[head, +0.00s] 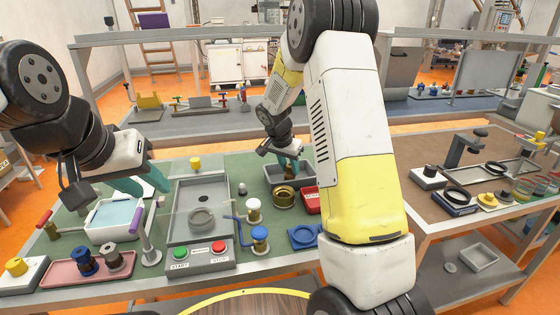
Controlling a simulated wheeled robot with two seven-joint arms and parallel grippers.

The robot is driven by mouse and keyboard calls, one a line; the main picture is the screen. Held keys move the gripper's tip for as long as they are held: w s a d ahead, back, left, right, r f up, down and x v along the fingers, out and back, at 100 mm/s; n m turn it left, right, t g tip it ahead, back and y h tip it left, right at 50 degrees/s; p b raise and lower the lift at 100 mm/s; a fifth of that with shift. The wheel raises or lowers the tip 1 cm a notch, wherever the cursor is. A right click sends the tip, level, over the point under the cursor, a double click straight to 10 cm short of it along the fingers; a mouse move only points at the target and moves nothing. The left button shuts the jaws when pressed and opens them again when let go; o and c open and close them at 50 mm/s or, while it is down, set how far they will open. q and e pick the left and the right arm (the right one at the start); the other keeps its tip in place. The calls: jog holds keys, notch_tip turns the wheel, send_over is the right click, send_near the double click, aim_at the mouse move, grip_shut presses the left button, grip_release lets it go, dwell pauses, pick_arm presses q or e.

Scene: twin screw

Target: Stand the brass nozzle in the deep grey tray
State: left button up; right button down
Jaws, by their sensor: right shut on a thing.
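My right gripper (288,164) is over the deep grey tray (270,174), its teal fingertips reaching down to about the level of the rim. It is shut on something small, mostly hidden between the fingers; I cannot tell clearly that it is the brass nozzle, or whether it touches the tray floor. A brass ring-shaped piece (284,197) stands just in front of the tray.
A grey press station (183,254) with green and red buttons stands mid-table. A blue valve (260,237), a brass post with a white top (253,213), a red bin (312,203) and a blue square holder (303,237) are near the tray. My right arm covers the table's right end.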

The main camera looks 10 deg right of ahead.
dwell(0.4)
jog(key=shift+c, duration=2.1)
grip_release()
jog(key=shift+r, duration=3.55)
